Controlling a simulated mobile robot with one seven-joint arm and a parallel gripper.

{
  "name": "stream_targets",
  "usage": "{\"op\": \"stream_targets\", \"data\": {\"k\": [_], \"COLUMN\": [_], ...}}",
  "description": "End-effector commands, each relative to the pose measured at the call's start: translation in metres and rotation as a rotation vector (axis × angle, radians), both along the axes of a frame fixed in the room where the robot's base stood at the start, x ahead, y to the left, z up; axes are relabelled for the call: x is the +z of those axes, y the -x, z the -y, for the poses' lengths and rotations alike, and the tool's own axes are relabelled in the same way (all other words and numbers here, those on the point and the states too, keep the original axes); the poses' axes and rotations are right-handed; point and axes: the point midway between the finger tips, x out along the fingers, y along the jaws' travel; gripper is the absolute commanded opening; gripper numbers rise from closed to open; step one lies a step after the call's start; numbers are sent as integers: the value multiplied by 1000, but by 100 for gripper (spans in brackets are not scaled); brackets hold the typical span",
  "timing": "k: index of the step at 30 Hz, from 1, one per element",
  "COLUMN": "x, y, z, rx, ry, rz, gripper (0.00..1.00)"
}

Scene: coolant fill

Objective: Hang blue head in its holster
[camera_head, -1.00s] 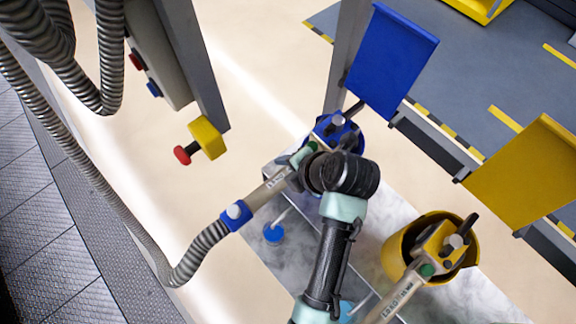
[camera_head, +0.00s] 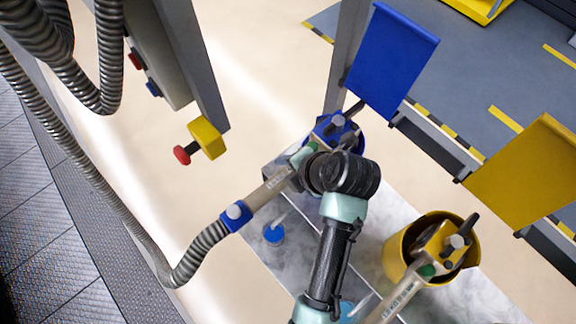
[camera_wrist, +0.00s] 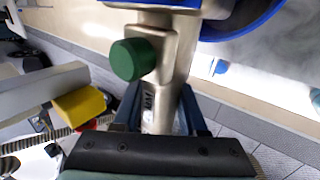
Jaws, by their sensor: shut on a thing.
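The blue head has a grey metal handle (camera_head: 268,190) with a blue collar at its hose end and a blue nozzle end (camera_head: 336,128). In the wrist view its metal body (camera_wrist: 172,65) and green knob show close up. My gripper (camera_wrist: 160,112) is shut on the handle, one dark finger on each side; in the head view my wrist hides the fingers. The blue holster cup (camera_head: 359,142) is under the blue sign, mostly hidden behind the nozzle end and my wrist. Its blue rim (camera_wrist: 255,25) curves at the upper right in the wrist view. I cannot tell how deep the nozzle sits.
A yellow holster cup (camera_head: 392,262) holds a yellow head (camera_head: 440,245) at the lower right. Blue and yellow signs (camera_head: 393,62) stand behind the cups. A grey post with a yellow and red emergency stop (camera_head: 207,139) is at the left. The grey hose (camera_head: 190,262) trails left.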

Motion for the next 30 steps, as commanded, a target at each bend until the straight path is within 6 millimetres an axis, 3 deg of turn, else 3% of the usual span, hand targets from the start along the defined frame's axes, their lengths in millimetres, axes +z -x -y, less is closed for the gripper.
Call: {"op": "stream_targets", "data": {"k": [30], "x": [-21], "y": [0], "z": [0], "rx": [0], "ry": [0], "rz": [0], "gripper": [0]}}
